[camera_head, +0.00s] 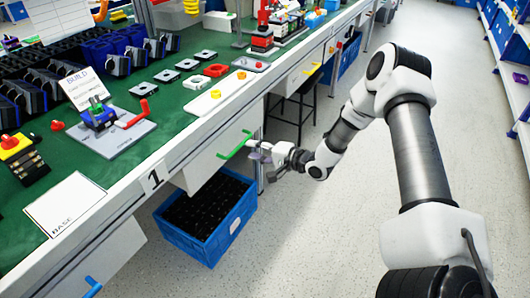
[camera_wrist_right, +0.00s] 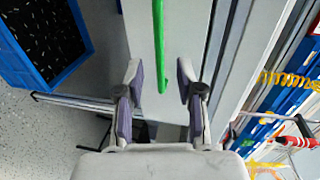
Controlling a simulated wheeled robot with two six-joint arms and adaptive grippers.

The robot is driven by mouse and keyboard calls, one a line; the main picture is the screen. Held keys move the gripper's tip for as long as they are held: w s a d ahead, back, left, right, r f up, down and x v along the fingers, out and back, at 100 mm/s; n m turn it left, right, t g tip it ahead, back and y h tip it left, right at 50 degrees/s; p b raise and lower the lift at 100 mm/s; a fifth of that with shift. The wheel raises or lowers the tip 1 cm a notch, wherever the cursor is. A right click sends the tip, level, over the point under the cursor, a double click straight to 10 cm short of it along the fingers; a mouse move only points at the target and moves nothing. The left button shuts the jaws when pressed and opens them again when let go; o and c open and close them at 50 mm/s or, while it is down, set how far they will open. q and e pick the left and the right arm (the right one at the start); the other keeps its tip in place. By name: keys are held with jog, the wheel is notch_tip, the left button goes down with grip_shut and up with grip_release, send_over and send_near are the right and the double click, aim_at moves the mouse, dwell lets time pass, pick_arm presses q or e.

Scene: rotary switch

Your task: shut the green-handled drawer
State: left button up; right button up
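The green handle (camera_head: 235,146) is on a pale grey drawer front (camera_head: 205,165) under the workbench edge. How far the drawer stands out is hard to tell. My right gripper (camera_head: 262,156) is beside the handle's right end, in front of the drawer. In the right wrist view, my right gripper (camera_wrist_right: 159,72) is open, with one finger on each side of the green handle's lower end (camera_wrist_right: 161,60). The fingers stand apart from the handle, and contact with the drawer front (camera_wrist_right: 138,30) cannot be told. My left gripper is out of view.
A blue crate (camera_head: 237,222) with dark parts stands on the floor below the drawer. A yellow-handled drawer (camera_head: 300,78) is farther along the bench and a blue-handled one (camera_head: 92,287) is nearer. The aisle floor right of the bench is clear.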

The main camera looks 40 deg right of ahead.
jog(key=v, duration=0.5)
dwell(0.3)
